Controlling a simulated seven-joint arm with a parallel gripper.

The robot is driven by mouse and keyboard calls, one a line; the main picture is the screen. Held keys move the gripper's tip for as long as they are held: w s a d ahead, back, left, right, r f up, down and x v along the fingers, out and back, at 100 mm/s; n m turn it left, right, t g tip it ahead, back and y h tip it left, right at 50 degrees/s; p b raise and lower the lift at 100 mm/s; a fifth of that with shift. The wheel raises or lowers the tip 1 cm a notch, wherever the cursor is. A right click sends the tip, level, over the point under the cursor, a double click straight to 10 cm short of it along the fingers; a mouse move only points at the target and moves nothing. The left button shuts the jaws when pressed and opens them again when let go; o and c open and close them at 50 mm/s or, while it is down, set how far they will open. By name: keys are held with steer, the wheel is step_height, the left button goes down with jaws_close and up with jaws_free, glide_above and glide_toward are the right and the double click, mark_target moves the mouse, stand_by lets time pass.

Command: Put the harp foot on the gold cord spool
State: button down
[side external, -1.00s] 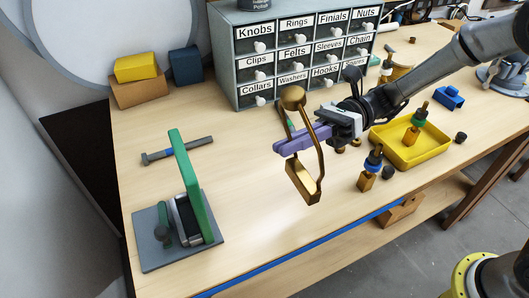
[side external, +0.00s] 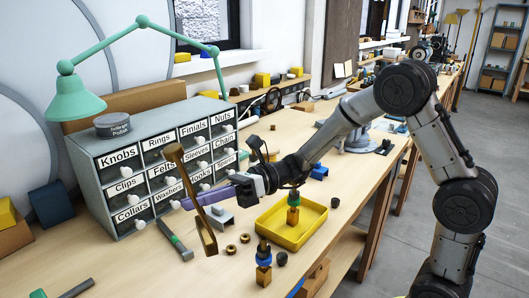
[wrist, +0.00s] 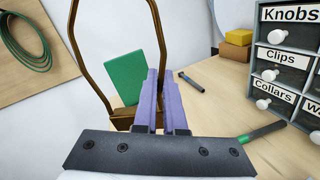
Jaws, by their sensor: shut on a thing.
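My gripper (side external: 190,200), with purple fingers, is shut on the brass harp (side external: 207,234). It holds the harp in the air in front of the drawer cabinet. In the side view the harp is nearly edge-on, a long tilted bar. In the wrist view, the harp (wrist: 75,38) shows as a tall loop beside the fingers (wrist: 162,80), its boxy foot (wrist: 123,119) low and partly behind them. I cannot make out the gold cord spool for certain; my arm hides part of the bench behind it.
A drawer cabinet (side external: 110,218) stands behind the harp. A yellow tray (side external: 273,235) holds a green-ringed socket (side external: 293,208); a blue-ringed one (side external: 263,258) stands in front. Brass rings (side external: 231,249) and a green-handled tool (side external: 177,243) lie on the bench. A green lamp (side external: 76,100) rises above.

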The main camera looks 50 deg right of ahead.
steer(key=w+d+r+m+t+h, duration=0.2)
steer(key=w+d+m+t+h, duration=0.25)
steer(key=d, duration=0.65)
steer(key=w+d+r+m+t+h, duration=0.3)
steer(key=w+d+t, duration=0.2)
steer(key=d, duration=0.7)
steer(key=s+d+r+m+t+h, duration=0.1)
steer(key=s+d+m+h, duration=0.15)
steer(key=d, duration=0.75)
steer(key=s+d+r+m+t+h, duration=0.2)
steer(key=d+m+h, duration=0.15)
steer(key=d, duration=0.55)
glide_above(273, 149)
steer(key=d, duration=0.3)
step_height(273, 149, down, 10)
steer(key=shift+w+d+f+n+h, duration=0.15)
steer(key=shift+f+n+h, duration=0.1)
steer(key=shift+f, duration=0.55)
steer(key=shift+w+d+f+n+h, duration=0.1)
steer(key=shift+d+f+n+h, duration=0.1)
steer(key=shift+f, duration=0.55)
steer(key=shift+f, duration=0.1)
